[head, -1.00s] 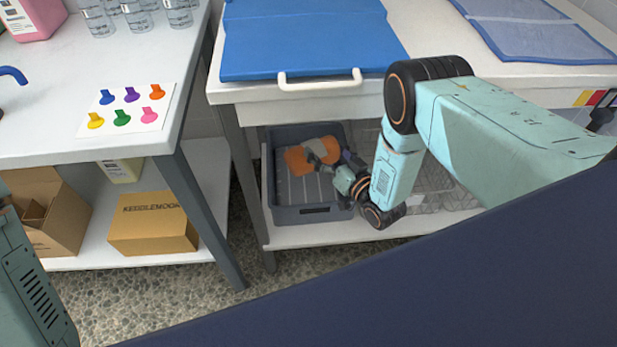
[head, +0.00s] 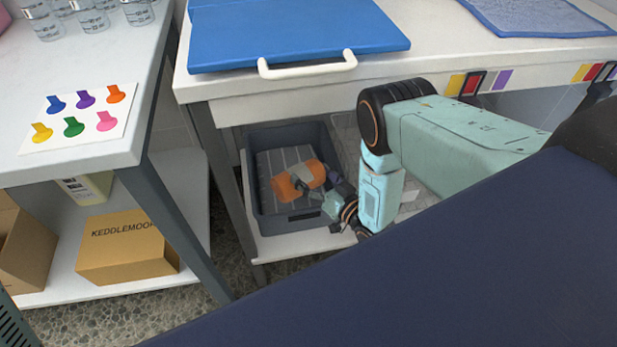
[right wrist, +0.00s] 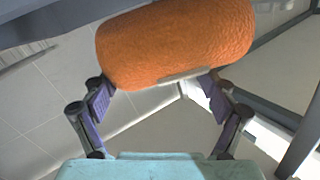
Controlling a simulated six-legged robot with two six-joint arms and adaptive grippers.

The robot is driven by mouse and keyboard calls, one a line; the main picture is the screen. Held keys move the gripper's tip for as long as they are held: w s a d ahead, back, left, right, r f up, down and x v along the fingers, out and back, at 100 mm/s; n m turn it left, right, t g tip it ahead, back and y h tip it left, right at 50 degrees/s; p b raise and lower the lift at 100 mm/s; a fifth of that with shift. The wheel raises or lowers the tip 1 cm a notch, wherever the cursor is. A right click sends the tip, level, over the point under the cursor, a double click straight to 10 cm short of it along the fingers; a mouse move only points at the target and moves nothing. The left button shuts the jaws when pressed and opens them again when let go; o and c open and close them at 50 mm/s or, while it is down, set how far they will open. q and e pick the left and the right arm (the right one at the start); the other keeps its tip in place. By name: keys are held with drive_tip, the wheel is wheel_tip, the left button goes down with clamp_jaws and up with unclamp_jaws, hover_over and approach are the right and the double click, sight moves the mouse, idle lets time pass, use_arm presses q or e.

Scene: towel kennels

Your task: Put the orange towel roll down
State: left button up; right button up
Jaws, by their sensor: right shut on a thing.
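The orange towel roll (head: 285,187), with a grey band around it, is held by my right gripper (head: 318,187). In the head view it appears over the inside of a dark grey crate (head: 270,224) on the lower shelf. Whether the roll touches the crate's floor I cannot tell. In the right wrist view the roll (right wrist: 175,45) lies across the two fingers of the gripper (right wrist: 158,90), which are shut on it. My left gripper is not in view.
The crate's floor shows grey with pale lines (head: 283,158). A table leg (head: 225,180) stands left of the crate. A cardboard box (head: 125,250) sits further left.

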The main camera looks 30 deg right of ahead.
drive_tip(key=shift+f, duration=0.7)
drive_tip(key=shift+w, duration=0.15)
drive_tip(key=shift+s+r, duration=0.3)
drive_tip(key=shift+r, duration=0.1)
drive_tip(key=shift+w+f, duration=0.15)
drive_tip(key=shift+f, duration=0.5)
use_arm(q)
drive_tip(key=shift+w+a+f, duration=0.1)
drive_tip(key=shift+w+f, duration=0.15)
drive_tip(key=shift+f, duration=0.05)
use_arm(e)
drive_tip(key=o, duration=1)
drive_tip(key=shift+o, duration=0.2)
drive_tip(key=shift+f, duration=0.15)
